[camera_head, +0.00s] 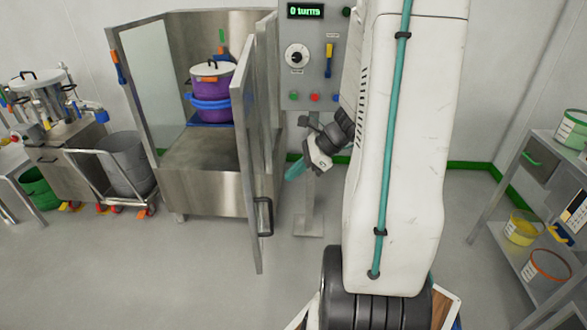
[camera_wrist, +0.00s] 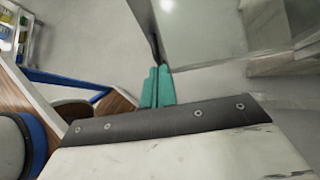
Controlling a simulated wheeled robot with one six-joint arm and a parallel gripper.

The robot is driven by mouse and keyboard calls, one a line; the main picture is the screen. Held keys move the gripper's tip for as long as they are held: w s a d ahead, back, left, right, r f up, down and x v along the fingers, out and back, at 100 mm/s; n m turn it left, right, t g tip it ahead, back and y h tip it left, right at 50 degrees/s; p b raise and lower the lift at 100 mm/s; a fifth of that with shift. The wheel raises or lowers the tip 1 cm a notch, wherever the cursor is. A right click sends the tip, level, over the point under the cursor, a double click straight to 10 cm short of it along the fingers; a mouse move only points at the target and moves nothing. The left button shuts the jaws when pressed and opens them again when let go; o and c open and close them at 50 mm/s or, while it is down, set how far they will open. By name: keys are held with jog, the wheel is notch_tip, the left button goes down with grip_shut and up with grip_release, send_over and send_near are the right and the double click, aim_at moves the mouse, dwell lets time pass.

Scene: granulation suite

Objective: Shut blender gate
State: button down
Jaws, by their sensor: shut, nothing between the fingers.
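The blender gate (camera_head: 249,130) is a tall steel-framed panel at the front right of the steel blender enclosure (camera_head: 205,192). It stands swung open toward me, seen nearly edge-on, with a black handle (camera_head: 263,217) low on its near side. A purple drum (camera_head: 217,84) with a blue band sits inside the enclosure. My gripper (camera_head: 294,171), with teal fingers, is to the right of the gate and above handle height in the picture. The fingers (camera_wrist: 158,88) are shut and empty. In the wrist view a pale panel (camera_wrist: 205,30) lies just past the fingertips; I cannot tell whether they touch.
A control panel (camera_head: 312,70) on a post stands behind my gripper. A grey bin on a cart (camera_head: 125,165) and a steel bench stand to the left. A shelf rack (camera_head: 540,205) with tubs stands at the right. The floor before the enclosure is clear.

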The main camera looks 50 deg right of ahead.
jog(key=w+a+f, duration=0.4)
jog(key=w+a, duration=0.1)
jog(key=a, duration=0.1)
jog(key=shift+w+f, duration=0.15)
jog(key=shift+w, duration=0.25)
jog(key=shift+a, duration=0.1)
